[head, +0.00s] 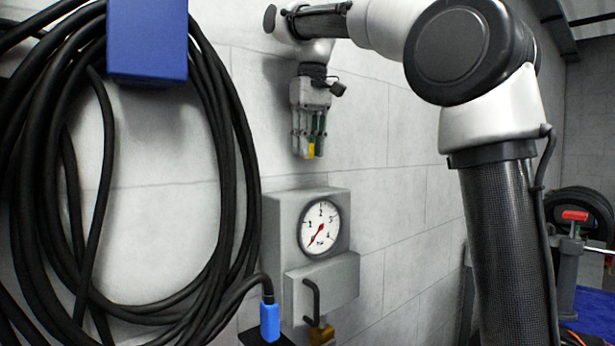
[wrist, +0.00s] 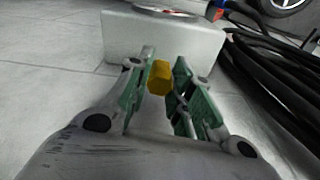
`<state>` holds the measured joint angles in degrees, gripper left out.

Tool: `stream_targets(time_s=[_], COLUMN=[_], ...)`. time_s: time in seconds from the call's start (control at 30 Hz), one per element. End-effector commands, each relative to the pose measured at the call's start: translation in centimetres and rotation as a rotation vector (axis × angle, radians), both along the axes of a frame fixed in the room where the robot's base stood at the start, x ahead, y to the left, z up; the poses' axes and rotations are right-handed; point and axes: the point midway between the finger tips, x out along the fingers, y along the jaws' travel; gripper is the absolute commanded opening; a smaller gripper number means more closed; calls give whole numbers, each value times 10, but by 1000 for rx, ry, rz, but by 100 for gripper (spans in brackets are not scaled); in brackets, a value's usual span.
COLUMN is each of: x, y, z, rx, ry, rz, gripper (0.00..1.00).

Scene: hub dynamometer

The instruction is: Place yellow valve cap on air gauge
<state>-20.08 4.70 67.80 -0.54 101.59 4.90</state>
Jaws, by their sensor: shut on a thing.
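My gripper (head: 310,150) points down in the head view, above the air gauge and apart from it. It is shut on the yellow valve cap (head: 311,151), which shows low between the fingertips. In the wrist view the cap (wrist: 160,77) is a small yellow piece between the green-padded fingers of my gripper (wrist: 163,80). The air gauge (head: 283,211) is a grey wall box with a round white dial (head: 320,227) and a red needle. Its top (wrist: 165,35) shows ahead of the fingers in the wrist view.
Thick black hose coils (head: 235,180) hang on the wall left of the gauge, below a blue box (head: 148,40). A blue-ended hose (head: 270,320) and a brass fitting (head: 321,335) are at the gauge's lower part. Tyres (head: 585,212) stand at the far right. The wall right of the gauge is clear.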

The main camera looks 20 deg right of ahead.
Motion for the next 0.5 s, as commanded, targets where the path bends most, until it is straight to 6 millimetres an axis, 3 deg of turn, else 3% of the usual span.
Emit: stream_targets(time_s=[0.5], x=[-1], y=[0], z=[-62], rx=[0], ry=[2], rz=[-1], gripper=[3])
